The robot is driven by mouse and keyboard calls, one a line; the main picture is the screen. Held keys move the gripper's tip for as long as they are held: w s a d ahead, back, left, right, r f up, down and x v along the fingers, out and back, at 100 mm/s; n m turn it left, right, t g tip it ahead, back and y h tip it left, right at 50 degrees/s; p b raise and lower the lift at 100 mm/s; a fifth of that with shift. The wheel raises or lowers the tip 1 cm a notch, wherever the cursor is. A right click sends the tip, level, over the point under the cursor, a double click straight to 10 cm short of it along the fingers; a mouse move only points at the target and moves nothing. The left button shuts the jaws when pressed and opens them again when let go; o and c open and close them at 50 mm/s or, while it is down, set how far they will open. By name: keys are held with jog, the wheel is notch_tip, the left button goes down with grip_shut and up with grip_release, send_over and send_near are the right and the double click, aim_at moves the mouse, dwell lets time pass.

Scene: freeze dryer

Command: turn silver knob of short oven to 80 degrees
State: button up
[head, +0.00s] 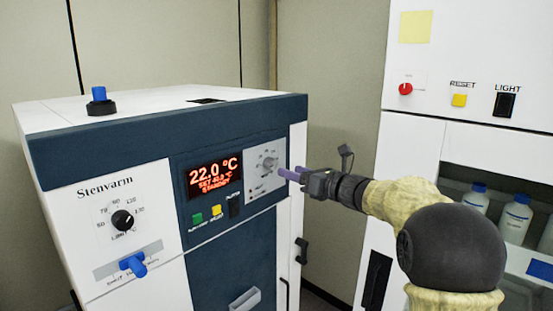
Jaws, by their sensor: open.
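The short oven (135,210) stands at the left, white with a dark blue top band and front. Its silver knob (269,163) sits on a pale dial plate at the upper right of the front. My gripper (290,174) reaches in from the right, its purple fingers pointing left close beside the knob. The gripper is open and nothing shows between the fingers. I cannot tell whether a fingertip touches the knob. The display (214,176) glows red with 22.0 °C, a set line that looks like 40.0 °C, and STANDBY.
A black knob (122,220) and blue lever (134,264) are on the oven's left panel. Green (197,219) and yellow (216,210) buttons sit below the display. A tall white cabinet (470,60) with bottles stands right, behind my arm.

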aim_at(274, 166)
jog(key=p+x, duration=0.2)
jog(key=x, duration=0.3)
jog(key=shift+w+a+r+p, duration=0.15)
jog(key=shift+w+a+p, duration=0.15)
jog(key=shift+p, duration=0.1)
jog(key=shift+w+a, duration=0.3)
jog(key=shift+a, duration=0.15)
jog(key=c, duration=1)
